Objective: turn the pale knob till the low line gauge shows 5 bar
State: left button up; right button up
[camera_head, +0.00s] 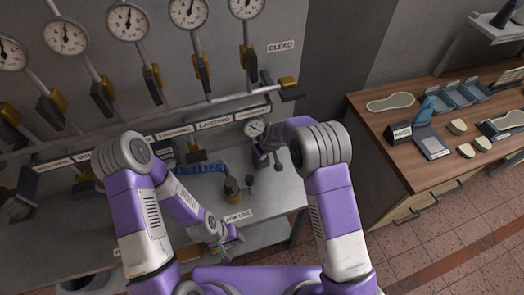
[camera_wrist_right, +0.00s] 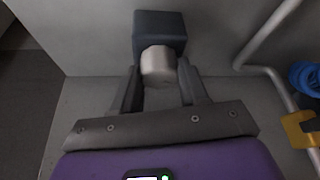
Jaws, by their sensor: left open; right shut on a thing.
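The pale knob (camera_wrist_right: 158,64) sticks out of a dark square block (camera_wrist_right: 160,28) in the right wrist view. My right gripper (camera_wrist_right: 160,82) is shut on it, one finger on each side. In the head view the right arm reaches to a small round gauge (camera_head: 254,128) on the bench, and the knob is hidden there. This gauge looks like the low line gauge, but its needle is too small to read. My left gripper (camera_head: 226,237) is open and empty near the bench's front edge, below the LOW LINE label (camera_head: 238,216).
Several larger gauges (camera_head: 127,21) with pipes and dark-and-brass valves line the back panel. A brass and black fitting (camera_head: 232,187) and a coiled blue hose (camera_head: 200,168) are on the bench between my arms. A wooden table (camera_head: 420,180) with shoe parts stands at right.

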jog(key=m+h, duration=0.1)
jog(key=m, duration=0.2)
jog(key=m+t+h+p, duration=0.1)
jog(key=m, duration=0.2)
jog(key=shift+a+r, duration=0.1)
jog(key=shift+a, duration=0.1)
jog(key=m+h, duration=0.1)
jog(key=m, duration=0.2)
jog(key=shift+a+m+h, duration=0.1)
jog(key=shift+m+h, duration=0.6)
jog(key=shift+m, duration=0.8)
jog(key=shift+g, duration=0.3)
jog(key=o, duration=1.1)
jog(key=shift+c, duration=0.2)
jog(key=v, duration=0.7)
jog(key=shift+s+r, duration=0.15)
jog(key=shift+r, duration=0.05)
